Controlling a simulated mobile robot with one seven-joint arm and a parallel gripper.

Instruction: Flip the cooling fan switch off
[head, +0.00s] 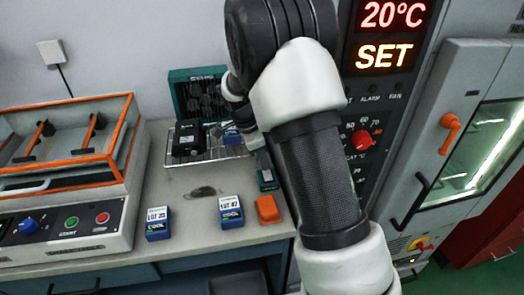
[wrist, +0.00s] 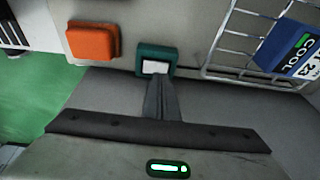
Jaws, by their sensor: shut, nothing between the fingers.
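A small dark green block with a white face (wrist: 155,65) lies on the bench, and it also shows in the head view (head: 267,183). No label on it is readable, so I cannot tell whether it is the cooling fan switch. My gripper (wrist: 160,88) is shut and empty, its fingertips at the near edge of this block in the wrist view. I cannot tell whether they touch it. In the head view my arm hides most of the gripper. The oven panel (head: 362,185) carries a red knob (head: 362,140) and a FAN label, partly hidden by my arm.
An orange block (head: 268,208) lies beside the green one. Blue COOL boxes (head: 231,212) (head: 158,224) stand on the bench. A wire rack (head: 185,157) holds a black device (head: 187,138) and another blue box. An orange-framed unit (head: 66,190) is at left.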

